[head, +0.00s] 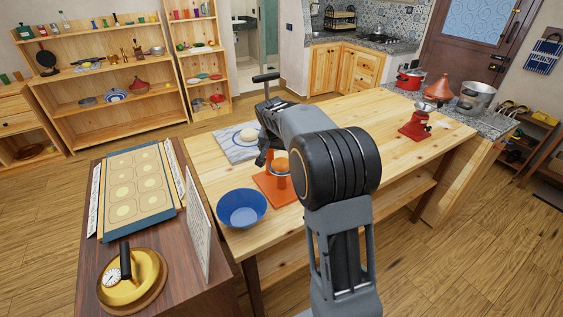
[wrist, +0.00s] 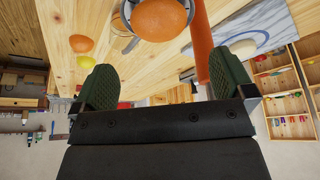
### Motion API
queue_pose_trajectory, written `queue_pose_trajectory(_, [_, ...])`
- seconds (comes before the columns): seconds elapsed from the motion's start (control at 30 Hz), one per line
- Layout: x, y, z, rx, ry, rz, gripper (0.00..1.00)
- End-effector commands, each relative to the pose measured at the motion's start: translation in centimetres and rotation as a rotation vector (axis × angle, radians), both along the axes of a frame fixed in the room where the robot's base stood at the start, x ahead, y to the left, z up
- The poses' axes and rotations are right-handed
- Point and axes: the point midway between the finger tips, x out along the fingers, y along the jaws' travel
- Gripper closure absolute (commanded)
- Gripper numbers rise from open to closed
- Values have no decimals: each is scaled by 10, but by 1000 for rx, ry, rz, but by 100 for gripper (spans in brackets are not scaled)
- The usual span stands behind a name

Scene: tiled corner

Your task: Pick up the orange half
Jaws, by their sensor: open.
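An orange half (wrist: 158,18), seen as a rounded orange dome, sits in a metal ring or cup at the top of the wrist view. In the head view an orange piece (head: 281,167) shows above a red-orange stand (head: 268,190), partly hidden by my arm. My gripper (wrist: 165,82) is open, its two green-padded fingers wide apart with nothing between them. The dome lies beyond the fingertips, apart from them. In the head view my gripper (head: 265,157) hangs just left of the orange piece. A red-orange post (wrist: 202,45) rises close beside the dome and near the right finger.
A blue bowl (head: 242,208) stands at the table's near left. A marble board (head: 231,151) with a pale round on it lies behind the stand. A red scale-like item (head: 415,126) stands far right. The table's middle right is mostly clear.

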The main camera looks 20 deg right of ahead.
Motion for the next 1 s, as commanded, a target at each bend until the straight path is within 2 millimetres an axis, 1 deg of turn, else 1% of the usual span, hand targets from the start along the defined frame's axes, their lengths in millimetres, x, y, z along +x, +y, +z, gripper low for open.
queue_pose_trajectory(0.1, [3,-3,-11,0,1,0,0])
queue_pose_trajectory(0.33, [6,-6,-22,0,2,1,0])
queue_pose_trajectory(0.6, [15,-14,-55,0,2,1,0])
queue_pose_trajectory(0.7, [18,-15,-62,1,0,1,0])
queue_pose_trajectory(1.0, [19,-16,-66,1,-1,2,0])
